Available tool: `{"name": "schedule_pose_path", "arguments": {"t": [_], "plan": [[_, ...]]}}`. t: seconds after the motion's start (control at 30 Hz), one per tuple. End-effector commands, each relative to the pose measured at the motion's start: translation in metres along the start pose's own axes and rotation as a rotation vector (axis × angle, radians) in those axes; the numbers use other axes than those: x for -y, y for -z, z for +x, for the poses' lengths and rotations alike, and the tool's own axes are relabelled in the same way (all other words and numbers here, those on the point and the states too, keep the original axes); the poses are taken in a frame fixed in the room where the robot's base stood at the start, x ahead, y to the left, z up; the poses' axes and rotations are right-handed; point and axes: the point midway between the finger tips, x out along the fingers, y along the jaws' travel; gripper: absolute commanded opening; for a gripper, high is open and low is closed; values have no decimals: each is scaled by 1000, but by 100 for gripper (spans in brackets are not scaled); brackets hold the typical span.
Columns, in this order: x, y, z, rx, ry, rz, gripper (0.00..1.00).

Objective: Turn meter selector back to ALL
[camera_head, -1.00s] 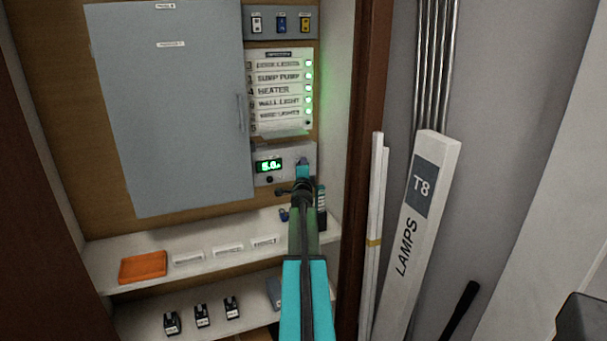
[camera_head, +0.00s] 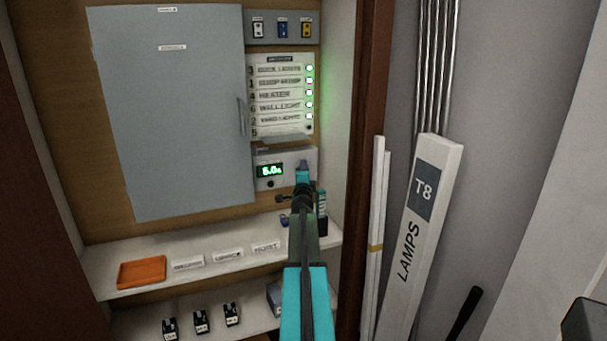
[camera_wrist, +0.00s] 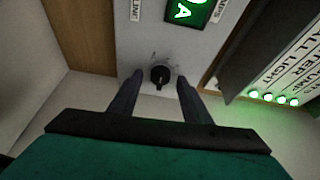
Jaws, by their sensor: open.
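The meter (camera_head: 287,167) is a light grey box with a lit green display (camera_head: 270,170), below the row of labelled circuits. Its reading looks like 5.0 or 6.0 A in the head view. In the wrist view the black selector knob (camera_wrist: 160,76) sits on the meter's face, with a light pointer mark. My gripper (camera_wrist: 158,85) is open, with one dark finger on each side of the knob and a gap on both sides. The position labels around the knob are too small to read.
A grey cabinet door (camera_head: 175,110) is closed at the left. A shelf below holds an orange tray (camera_head: 142,272) and several white label plates. Several small black devices stand on the lower shelf. A lamp box (camera_head: 425,205) leans outside the right wall.

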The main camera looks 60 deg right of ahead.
Motion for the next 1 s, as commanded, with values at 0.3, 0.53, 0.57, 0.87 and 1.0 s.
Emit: {"name": "schedule_pose_path", "arguments": {"t": [0.3, 0.53, 0.57, 0.87, 1.0], "plan": [[0, 1, -12, -1, 0, 0, 44], [0, 1, -32, -1, 0, 0, 44], [0, 0, -35, -1, 0, 0, 44], [0, 0, -62, 0, 0, 0, 44], [0, 0, -75, 0, 0, 0, 44]]}}
